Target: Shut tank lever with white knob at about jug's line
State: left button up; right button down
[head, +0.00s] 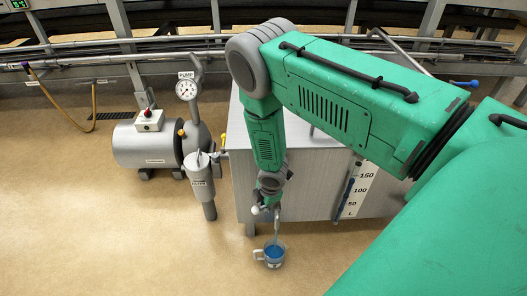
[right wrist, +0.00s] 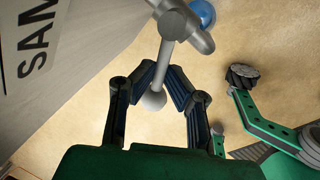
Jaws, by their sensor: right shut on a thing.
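The grey tank (head: 300,185) stands at the centre, partly behind my right arm. Its tap (right wrist: 182,28) has a lever (right wrist: 164,68) that ends in a white knob (right wrist: 154,100); the knob also shows small in the head view (head: 256,209). My right gripper (right wrist: 156,88) is shut on the knob, with a finger on each side. A clear jug (head: 273,257) with a handle stands on the floor under the tap and holds blue liquid. A thin blue stream seems to run into it. Its line is too small to make out. My left gripper is out of view.
A pump (head: 150,145) with a gauge and a grey filter (head: 201,178) stand left of the tank. A level scale (head: 358,190) is on the tank front. Pipes and rails run along the back. The floor in front is clear.

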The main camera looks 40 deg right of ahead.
jog(key=c, duration=1.6)
grip_release()
notch_tip(320, 180, up, 12)
jog(key=s, duration=0.2)
jog(key=shift+a+f, duration=0.15)
jog(key=shift+a, duration=0.05)
jog(key=shift+s, duration=0.1)
